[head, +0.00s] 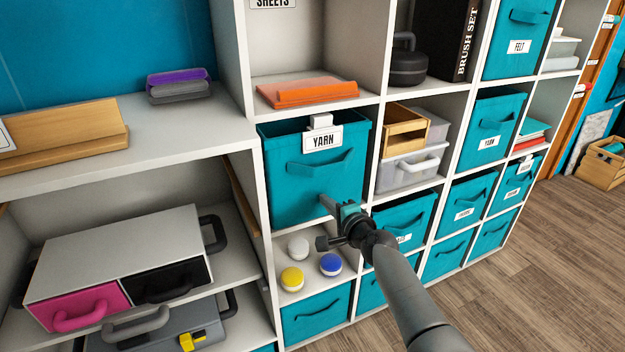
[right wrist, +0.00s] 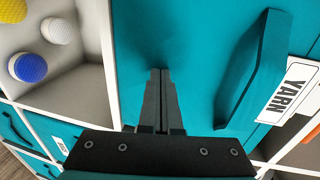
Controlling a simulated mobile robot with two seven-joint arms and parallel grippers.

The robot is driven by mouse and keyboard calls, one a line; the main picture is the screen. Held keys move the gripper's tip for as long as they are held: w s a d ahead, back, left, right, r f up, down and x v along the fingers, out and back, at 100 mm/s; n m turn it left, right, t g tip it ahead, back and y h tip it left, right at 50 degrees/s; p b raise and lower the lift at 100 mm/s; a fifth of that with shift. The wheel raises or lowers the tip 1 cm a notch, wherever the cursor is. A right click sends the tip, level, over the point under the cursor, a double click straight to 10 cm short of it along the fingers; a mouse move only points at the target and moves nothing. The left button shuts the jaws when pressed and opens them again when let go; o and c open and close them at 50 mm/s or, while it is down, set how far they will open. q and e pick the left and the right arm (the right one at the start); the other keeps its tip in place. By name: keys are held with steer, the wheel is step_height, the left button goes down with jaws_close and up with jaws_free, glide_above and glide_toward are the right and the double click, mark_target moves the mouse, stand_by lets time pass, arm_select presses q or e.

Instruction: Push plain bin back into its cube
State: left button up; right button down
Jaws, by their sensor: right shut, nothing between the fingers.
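A teal fabric bin (head: 290,190) stands in a cube of the white shelf, with its open top rim showing and its front standing slightly forward. It bears a YARN label (head: 322,138) at the top and a teal pull handle. My right gripper (head: 326,202) is shut and empty, with its fingertips at the lower right of this bin's front. In the right wrist view the closed fingers (right wrist: 160,75) point at the teal front (right wrist: 190,40), beside the handle; whether they touch cannot be told. My left gripper is not in view.
Below the bin, an open cube holds yellow, blue and white round items (head: 330,264). An orange tray (head: 310,92) lies in the cube above. To the right are a wooden box (head: 403,135), clear drawers and several teal bins. Drawer cases (head: 120,260) stand at the left.

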arm_select(q)
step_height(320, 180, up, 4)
steer(key=p, duration=0.4)
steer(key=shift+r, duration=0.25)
arm_select(e)
steer(key=f+v, duration=0.2)
steer(key=v, duration=0.7)
steer(key=shift+s+d+r, duration=0.15)
steer(key=shift+s+d, duration=0.05)
steer(key=shift+s, duration=0.25)
